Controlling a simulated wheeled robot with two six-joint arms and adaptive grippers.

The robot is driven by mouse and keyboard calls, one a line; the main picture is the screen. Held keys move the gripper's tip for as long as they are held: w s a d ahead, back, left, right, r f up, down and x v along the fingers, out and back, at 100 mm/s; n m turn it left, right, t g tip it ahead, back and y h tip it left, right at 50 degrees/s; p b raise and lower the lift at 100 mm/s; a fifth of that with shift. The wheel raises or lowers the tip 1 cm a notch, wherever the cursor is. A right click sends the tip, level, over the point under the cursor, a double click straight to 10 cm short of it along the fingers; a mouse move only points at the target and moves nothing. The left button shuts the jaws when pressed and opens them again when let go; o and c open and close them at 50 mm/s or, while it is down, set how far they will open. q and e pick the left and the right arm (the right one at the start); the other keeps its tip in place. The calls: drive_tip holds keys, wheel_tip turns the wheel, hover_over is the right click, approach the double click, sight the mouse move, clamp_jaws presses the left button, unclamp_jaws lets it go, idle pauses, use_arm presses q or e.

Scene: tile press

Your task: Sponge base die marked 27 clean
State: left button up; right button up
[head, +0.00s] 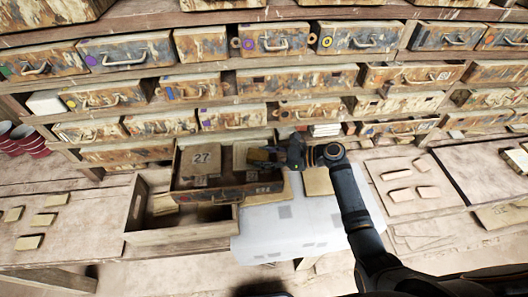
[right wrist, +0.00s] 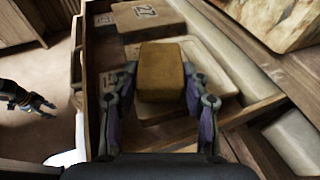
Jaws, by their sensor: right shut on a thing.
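A tan die marked 27 (head: 206,158) lies at the left in an open, dark-walled drawer (head: 222,193). It also shows at the top of the right wrist view (right wrist: 146,14). My right gripper (head: 277,154) is shut on a yellow-brown sponge (right wrist: 162,72), at the drawer's right side. The sponge is right of the 27 die in the head view and apart from it. A paler slab (right wrist: 205,72) lies beneath the sponge; I cannot tell whether they touch. What seems to be my left gripper (right wrist: 38,104) shows far left in the wrist view, too small to read.
An open wooden box (head: 140,238) stands left of and below the drawer. A white sheet (head: 290,235) lies in front. Shelves of closed drawers (head: 270,40) rise behind. Small tan blocks lie on boards at left (head: 43,220) and right (head: 400,195). Red cups (head: 27,140) stand far left.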

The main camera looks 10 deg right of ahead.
drive_tip(key=shift+s, duration=0.85)
drive_tip(key=shift+s+r, duration=0.1)
drive_tip(key=shift+s, duration=0.15)
drive_tip(key=shift+w+r, duration=0.1)
drive_tip(key=shift+w, duration=0.05)
drive_tip(key=shift+r, duration=0.5)
drive_tip(key=shift+r, duration=0.15)
drive_tip(key=shift+r, duration=0.85)
drive_tip(key=s, duration=1.7)
